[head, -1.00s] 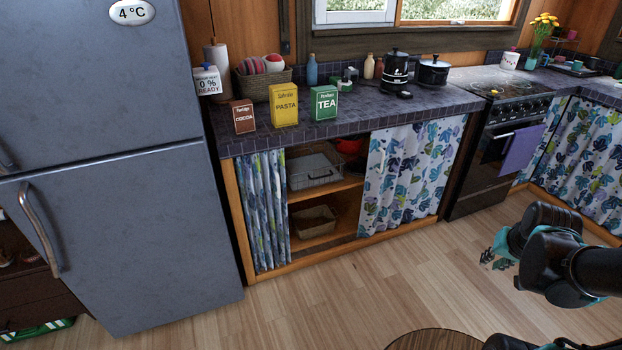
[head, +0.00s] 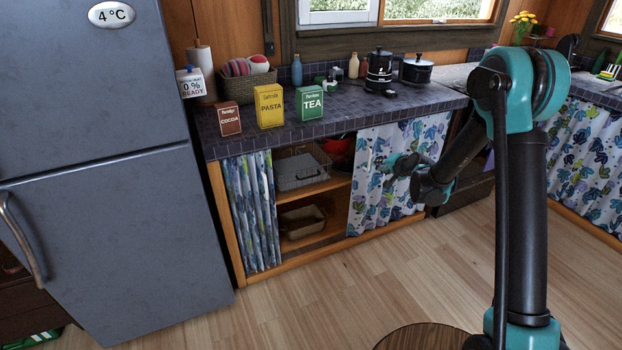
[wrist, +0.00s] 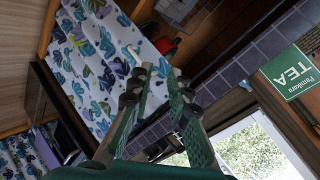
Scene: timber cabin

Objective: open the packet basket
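Two baskets stand in the open part of the cabinet under the counter; I cannot tell by a label which is the packet basket. The wire basket (head: 300,178) with a dark front handle sits on the upper shelf. A tan basket (head: 301,222) sits on the lower shelf. The wire basket also shows, cut off, at the top of the wrist view (wrist: 182,10). My gripper (head: 392,166) is in front of the flowered curtain, right of both baskets and apart from them. In the wrist view its fingers (wrist: 160,74) are spread with nothing between them.
A flowered curtain (head: 395,150) covers the cabinet's right part, a gathered one (head: 251,212) its left edge. A red bowl (head: 339,146) is right of the wire basket. The tea box (head: 311,104) stands above on the counter. A round wooden top (head: 420,338) is near me; the floor before the cabinet is clear.

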